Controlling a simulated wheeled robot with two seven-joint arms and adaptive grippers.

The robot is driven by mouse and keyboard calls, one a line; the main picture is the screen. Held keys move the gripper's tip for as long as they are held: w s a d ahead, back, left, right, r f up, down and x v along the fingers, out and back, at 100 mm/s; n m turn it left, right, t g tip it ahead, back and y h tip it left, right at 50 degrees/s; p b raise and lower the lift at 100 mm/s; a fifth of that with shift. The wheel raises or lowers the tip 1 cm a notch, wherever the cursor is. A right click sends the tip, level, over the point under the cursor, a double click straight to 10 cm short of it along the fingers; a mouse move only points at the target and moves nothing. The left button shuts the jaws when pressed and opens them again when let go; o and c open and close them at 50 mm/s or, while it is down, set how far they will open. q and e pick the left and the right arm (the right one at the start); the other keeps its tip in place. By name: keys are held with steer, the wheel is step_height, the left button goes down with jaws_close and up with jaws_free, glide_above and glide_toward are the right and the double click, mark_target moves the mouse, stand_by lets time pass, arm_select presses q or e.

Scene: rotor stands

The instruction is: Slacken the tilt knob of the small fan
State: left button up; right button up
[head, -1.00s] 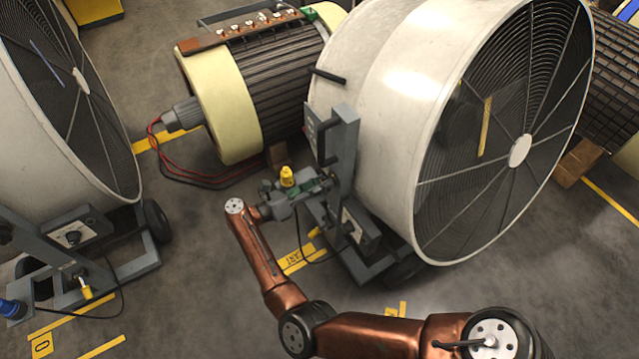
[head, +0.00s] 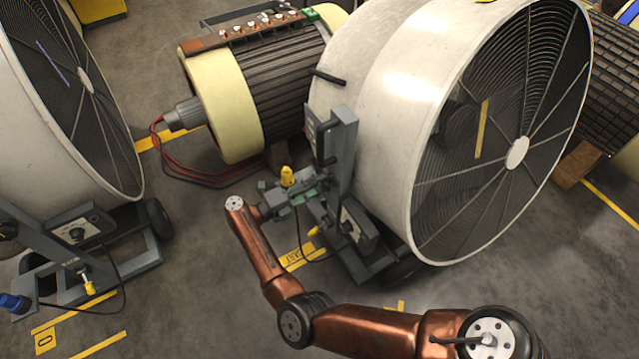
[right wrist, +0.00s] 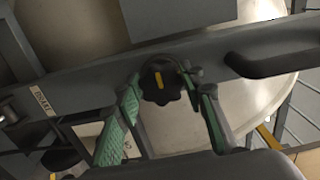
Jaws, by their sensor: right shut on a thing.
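The fan at my right gripper has a white drum (head: 385,110) with a dark grille, on a grey stand (head: 343,165). Its black star-shaped tilt knob (right wrist: 160,82), with a yellow mark, shows on the grey bracket in the right wrist view. My right gripper (head: 312,192), with green finger pads, reaches the stand from the left. In the right wrist view its fingers (right wrist: 163,92) are on both sides of the knob, shut on it. In the head view the knob is hidden behind the gripper and stand. My left gripper is not in view.
Another white fan (head: 50,130) on a grey wheeled stand is at the left. A large cream and dark motor (head: 262,95) lies behind my gripper, with red and black cables (head: 190,172). A black handle (right wrist: 275,62) sticks out beside the knob.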

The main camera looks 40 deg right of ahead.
steer(key=shift+s+a+f+n+p, duration=0.15)
steer(key=shift+f+n, duration=0.1)
steer(key=shift+n, duration=0.7)
steer(key=shift+s+f+n+p, duration=0.15)
steer(key=shift+f+n, duration=0.1)
steer(key=shift+n, duration=0.7)
steer(key=o, duration=0.8)
steer(key=shift+r, duration=0.1)
steer(key=o, duration=0.3)
steer(key=shift+r, duration=0.1)
steer(key=shift+o, duration=0.3)
steer(key=shift+w+r, duration=0.1)
steer(key=v, duration=0.7)
steer(key=shift+a, duration=0.2)
steer(key=shift+w, duration=0.1)
